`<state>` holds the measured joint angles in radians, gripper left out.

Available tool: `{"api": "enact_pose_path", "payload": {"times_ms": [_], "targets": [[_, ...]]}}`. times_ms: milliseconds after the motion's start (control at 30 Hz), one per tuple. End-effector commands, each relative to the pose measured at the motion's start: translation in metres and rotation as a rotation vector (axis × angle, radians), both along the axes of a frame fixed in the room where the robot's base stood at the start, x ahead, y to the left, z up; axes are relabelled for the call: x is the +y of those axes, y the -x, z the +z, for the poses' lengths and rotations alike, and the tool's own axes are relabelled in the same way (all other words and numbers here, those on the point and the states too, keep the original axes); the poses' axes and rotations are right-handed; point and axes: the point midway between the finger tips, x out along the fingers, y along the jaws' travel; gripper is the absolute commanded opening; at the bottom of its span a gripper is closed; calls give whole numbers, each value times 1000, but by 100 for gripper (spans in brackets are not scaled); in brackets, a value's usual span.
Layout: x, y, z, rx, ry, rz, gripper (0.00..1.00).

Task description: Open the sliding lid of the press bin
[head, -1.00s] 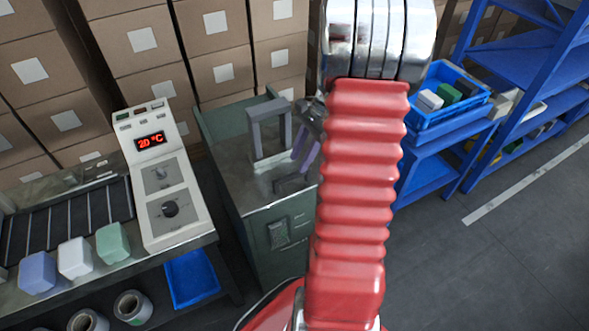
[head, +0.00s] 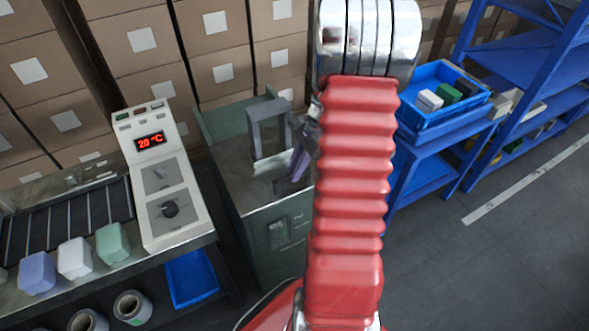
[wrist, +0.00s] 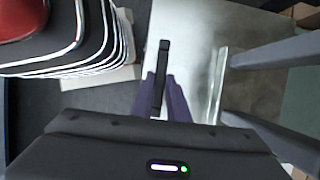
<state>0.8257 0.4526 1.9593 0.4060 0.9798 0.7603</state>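The press bin is a green cabinet (head: 270,245) with a bright metal top (head: 243,190), left of my red arm in the head view. A dark bar handle (wrist: 163,55) on the metal lid (wrist: 195,40) shows in the wrist view. My gripper (wrist: 161,78) has its two purple fingers on either side of this bar, close against it; whether they press on it I cannot tell. In the head view my gripper (head: 296,174) is low over the metal top and hides most of the handle. The lid looks shut, as no opening shows.
A grey upright frame (head: 255,135) stands on the bin beside my gripper; its posts (wrist: 280,52) fill the wrist view's right. A control panel (head: 165,190) and coloured blocks (head: 75,257) stand at left. A blue crate (head: 420,118) is on the rack at right. Cartons stand behind.

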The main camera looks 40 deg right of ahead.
Motion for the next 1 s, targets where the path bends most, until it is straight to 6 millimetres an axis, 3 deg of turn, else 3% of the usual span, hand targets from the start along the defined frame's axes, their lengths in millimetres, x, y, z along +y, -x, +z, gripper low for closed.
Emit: {"api": "enact_pose_path", "payload": {"times_ms": [200,733,1000], "targets": [[0,-1,0,-1,0,0,0],[2,-3,0,-1,-1,3,0],[6,-24,0,-2,-3,26,0]]}}
